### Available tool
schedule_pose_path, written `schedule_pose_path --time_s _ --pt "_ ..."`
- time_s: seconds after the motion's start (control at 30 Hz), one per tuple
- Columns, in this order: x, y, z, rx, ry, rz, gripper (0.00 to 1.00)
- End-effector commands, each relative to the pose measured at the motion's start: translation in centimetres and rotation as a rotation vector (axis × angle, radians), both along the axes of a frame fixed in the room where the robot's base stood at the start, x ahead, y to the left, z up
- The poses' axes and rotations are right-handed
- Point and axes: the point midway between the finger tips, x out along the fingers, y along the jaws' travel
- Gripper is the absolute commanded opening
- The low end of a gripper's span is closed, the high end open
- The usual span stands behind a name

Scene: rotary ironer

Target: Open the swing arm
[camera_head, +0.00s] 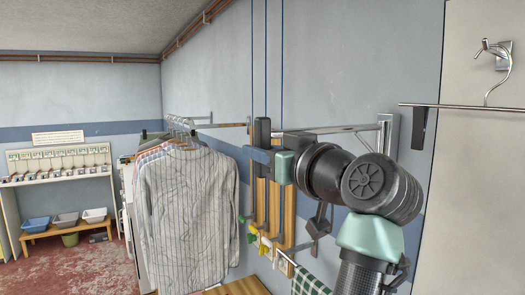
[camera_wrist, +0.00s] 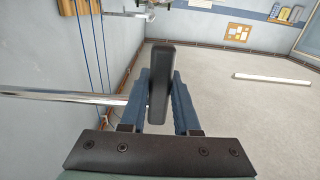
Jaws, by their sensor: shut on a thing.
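The swing arm (camera_head: 345,129) is a chrome bar on a grey wall bracket at the right, with a diagonal brace. It lies along the wall and runs left to a dark upright handle (camera_head: 262,132). My gripper (camera_head: 264,155) is shut on this handle. In the wrist view the dark handle (camera_wrist: 160,85) stands between my two blue fingers (camera_wrist: 160,100). The chrome bar (camera_wrist: 60,96) reaches it from the left in that view. My wrist hides part of the bar and brace in the head view.
Striped shirts (camera_head: 188,210) hang on a rail left of my gripper. Wooden boards (camera_head: 288,210) and small hung items are on the wall below it. A hook with a hanger (camera_head: 490,55) is at the right. A shelf with bins (camera_head: 66,220) stands far left.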

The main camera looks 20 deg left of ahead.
Motion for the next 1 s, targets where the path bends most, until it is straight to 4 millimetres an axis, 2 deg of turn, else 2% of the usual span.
schedule_pose_path --time_s 0.67,0.77,1.0 --pt "0.0 0.0 0.1 0.001 -0.001 -0.001 0.00" --pt "0.4 0.6 0.0 0.000 0.001 -0.019 0.00" --pt "3.2 3.5 0.2 0.001 0.001 -0.149 0.00"
